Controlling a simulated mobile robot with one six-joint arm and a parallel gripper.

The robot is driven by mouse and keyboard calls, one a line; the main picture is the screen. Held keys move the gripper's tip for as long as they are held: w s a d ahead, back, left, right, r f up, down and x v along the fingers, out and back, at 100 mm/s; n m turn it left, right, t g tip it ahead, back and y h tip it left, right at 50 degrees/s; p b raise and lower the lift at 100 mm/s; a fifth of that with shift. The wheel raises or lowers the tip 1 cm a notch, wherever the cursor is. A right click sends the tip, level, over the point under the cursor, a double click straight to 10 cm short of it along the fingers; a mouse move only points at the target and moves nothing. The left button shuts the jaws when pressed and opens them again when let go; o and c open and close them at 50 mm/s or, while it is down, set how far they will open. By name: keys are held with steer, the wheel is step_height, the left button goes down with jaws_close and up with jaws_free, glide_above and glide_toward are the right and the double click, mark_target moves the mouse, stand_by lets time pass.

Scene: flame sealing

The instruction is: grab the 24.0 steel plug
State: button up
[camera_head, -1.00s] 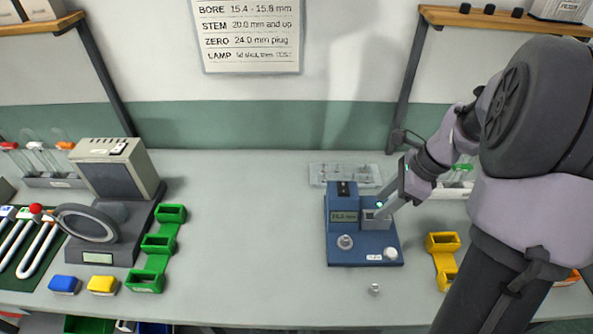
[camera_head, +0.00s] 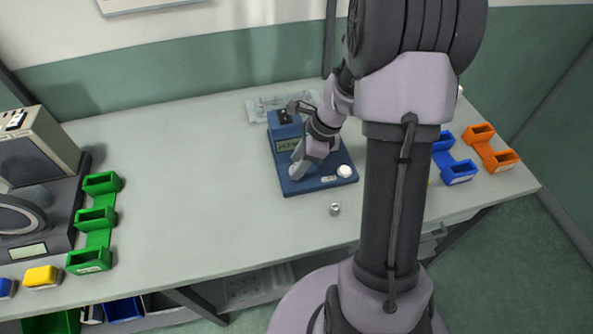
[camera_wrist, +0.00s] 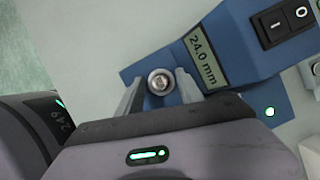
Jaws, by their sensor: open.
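In the wrist view a small round steel plug (camera_wrist: 160,82) stands on the blue gauge, near the edge of its base. My gripper (camera_wrist: 158,90) is open, with one finger on each side of the plug. I cannot tell whether either finger touches it. The blue gauge (camera_wrist: 218,58) shows "24.0 mm" on its display. In the head view my gripper (camera_head: 297,168) is over the front left of the blue gauge (camera_head: 318,183) and hides the plug there.
Another small steel piece (camera_head: 335,209) lies on the table in front of the gauge. Green bins (camera_head: 97,218) stand left, with open table between.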

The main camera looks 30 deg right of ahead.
steer(key=shift+r, duration=0.1)
jaws_close()
steer(key=shift+r, duration=0.15)
